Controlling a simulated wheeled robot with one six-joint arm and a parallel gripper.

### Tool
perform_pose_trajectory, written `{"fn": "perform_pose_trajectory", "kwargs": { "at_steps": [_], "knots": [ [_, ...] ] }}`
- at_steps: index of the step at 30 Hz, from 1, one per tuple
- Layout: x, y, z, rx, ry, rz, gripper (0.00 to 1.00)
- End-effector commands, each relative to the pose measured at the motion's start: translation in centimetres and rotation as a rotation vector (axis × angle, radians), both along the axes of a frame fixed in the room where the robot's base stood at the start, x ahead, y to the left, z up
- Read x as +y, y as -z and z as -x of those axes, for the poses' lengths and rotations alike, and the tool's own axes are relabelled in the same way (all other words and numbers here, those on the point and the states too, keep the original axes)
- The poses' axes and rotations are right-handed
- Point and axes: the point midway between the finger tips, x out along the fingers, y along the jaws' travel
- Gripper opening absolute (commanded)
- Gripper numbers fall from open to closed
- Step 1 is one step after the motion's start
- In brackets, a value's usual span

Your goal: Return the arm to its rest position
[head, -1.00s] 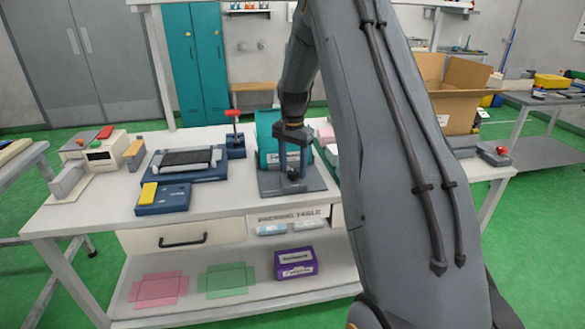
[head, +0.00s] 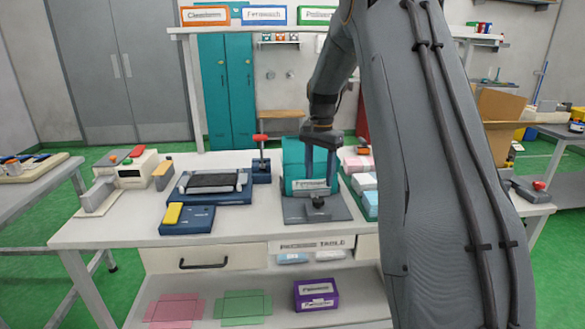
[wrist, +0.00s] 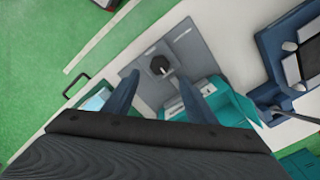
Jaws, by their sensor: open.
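My gripper (head: 319,182) hangs over the pressing table, its two dark blue-grey fingers apart and pointing down. It is open with nothing between the fingers. Below it is a grey plate (head: 340,209) with a small black knob (head: 318,201). In the wrist view the gripper (wrist: 158,78) has the knob (wrist: 161,65) just beyond its fingertips. I cannot tell the exact gap. My arm runs from the lower right up and over to the gripper and is bent. It hides part of the table's right side.
A teal box (head: 295,152) stands right behind the gripper, and a tray of pale packs (head: 360,178) is to its right. A blue machine (head: 188,187) and a red-knobbed lever (head: 261,150) are at left. A purple box (head: 316,294) sits on the lower shelf.

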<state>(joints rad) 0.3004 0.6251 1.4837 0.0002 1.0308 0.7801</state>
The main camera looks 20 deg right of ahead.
Motion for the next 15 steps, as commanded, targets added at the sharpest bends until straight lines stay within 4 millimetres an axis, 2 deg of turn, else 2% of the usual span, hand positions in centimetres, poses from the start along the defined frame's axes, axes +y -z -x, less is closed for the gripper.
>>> {"fn": "perform_pose_trajectory", "kwargs": {
  "at_steps": [5, 8, 11, 15],
  "knots": [
    [0.4, 0.0, 0.3, 0.0, -0.013, 0.0, 0.51],
    [1.9, 0.0, 1.5, -0.001, -0.072, 0.001, 0.51],
    [4.9, 0.2, 4.2, -0.004, -0.189, 0.001, 0.51],
    [9.8, 0.8, 9.8, -0.011, -0.411, 0.004, 0.51]
  ]
}}
